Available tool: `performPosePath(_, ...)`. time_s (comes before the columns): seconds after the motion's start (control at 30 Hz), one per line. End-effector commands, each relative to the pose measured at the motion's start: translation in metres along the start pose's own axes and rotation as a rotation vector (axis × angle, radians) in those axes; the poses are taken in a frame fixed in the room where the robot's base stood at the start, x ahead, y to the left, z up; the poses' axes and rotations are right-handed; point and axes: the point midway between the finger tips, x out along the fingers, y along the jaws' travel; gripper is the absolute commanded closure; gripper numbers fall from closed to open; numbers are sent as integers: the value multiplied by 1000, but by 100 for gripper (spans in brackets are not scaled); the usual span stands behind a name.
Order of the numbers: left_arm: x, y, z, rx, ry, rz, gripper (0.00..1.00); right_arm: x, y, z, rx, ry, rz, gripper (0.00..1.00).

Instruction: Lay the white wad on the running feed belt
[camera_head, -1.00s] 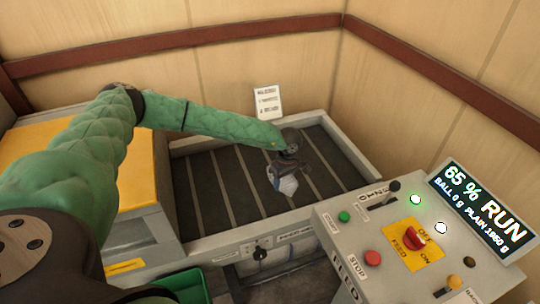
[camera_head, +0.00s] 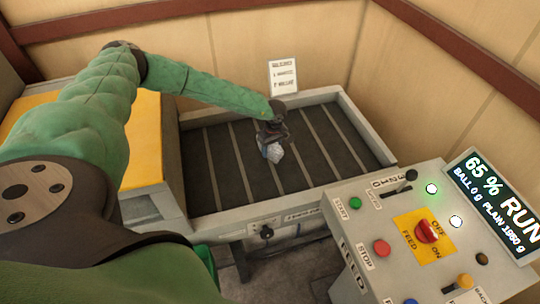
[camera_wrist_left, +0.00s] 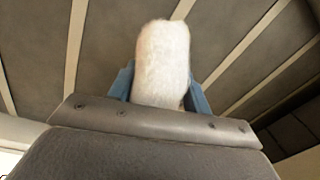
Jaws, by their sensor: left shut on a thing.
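The white wad (camera_head: 274,152) is a small pale clump at the tip of my left gripper (camera_head: 270,147), over the middle of the dark feed belt (camera_head: 234,190). In the left wrist view the wad (camera_wrist_left: 160,62) is a fuzzy white lump between the blue fingers of my left gripper (camera_wrist_left: 158,92), which are shut on it. The belt (camera_wrist_left: 115,40) with its pale slats lies beyond it. I cannot tell whether the wad touches the belt. My right gripper is not in view.
A grey frame (camera_head: 365,130) rims the belt. The control panel (camera_head: 400,230) stands at the front right, with its display reading 65 % RUN (camera_head: 490,205). A yellow-topped box (camera_head: 145,135) stands left of the belt. A paper sign (camera_head: 283,77) stands behind. The belt around the wad is bare.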

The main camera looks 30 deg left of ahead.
Motion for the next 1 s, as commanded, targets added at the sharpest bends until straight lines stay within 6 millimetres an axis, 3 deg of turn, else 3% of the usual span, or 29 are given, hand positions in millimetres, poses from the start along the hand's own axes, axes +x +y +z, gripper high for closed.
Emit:
performPosePath(0.23,10,-2,-6,0,0,1,77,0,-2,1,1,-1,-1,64)
performPosePath(0.5,42,0,-6,1,-1,0,77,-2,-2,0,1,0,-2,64)
performPosePath(1.0,51,1,-6,0,-1,1,77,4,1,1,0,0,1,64)
